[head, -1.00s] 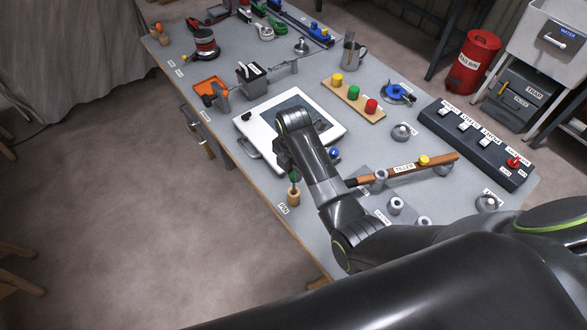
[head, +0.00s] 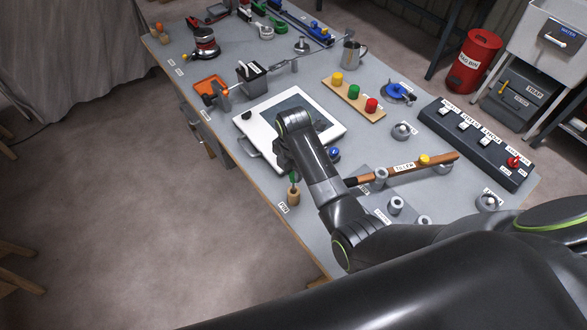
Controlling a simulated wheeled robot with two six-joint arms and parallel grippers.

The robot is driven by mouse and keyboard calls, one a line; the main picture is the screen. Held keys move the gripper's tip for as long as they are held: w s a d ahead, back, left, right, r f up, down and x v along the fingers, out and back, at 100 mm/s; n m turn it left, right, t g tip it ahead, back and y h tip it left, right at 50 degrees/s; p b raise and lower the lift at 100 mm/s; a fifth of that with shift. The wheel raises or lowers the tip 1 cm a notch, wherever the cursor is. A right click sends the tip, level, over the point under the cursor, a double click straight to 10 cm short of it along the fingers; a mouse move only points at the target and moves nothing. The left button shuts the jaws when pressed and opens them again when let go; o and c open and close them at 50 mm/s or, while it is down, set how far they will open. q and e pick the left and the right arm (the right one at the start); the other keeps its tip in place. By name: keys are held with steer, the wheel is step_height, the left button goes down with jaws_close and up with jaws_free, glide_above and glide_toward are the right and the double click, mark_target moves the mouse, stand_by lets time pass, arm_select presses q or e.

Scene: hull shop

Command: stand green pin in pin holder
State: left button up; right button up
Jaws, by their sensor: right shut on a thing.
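The small green pin (head: 293,178) shows at the near left edge of the bench, beside my right forearm. The round wooden pin holder (head: 294,197) stands just below it in the head view, by the label PIN. The pin is upright or nearly so, its lower end at the holder's top; I cannot tell how deep it sits. My right gripper (head: 289,171) is shut on the green pin, its fingers mostly hidden behind my wrist and forearm. My left gripper is not in view.
A white framed panel (head: 263,119) lies behind my wrist. A wooden tiller (head: 437,162) and grey posts (head: 396,205) stand to the right. A board with coloured knobs (head: 341,88) and a switch box (head: 430,116) lie farther back. Floor is clear left of the bench.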

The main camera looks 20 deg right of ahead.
mark_target(294, 183)
steer(key=shift+f, duration=0.3)
stand_by(0.4)
steer(key=shift+f, duration=0.2)
steer(key=shift+f+b, duration=0.7)
steer(key=shift+f, duration=1.15)
stand_by(0.6)
steer(key=shift+f, duration=0.7)
stand_by(0.5)
steer(key=o, duration=1)
steer(key=shift+o, duration=0.5)
steer(key=o, duration=0.3)
steer(key=shift+o, duration=0.2)
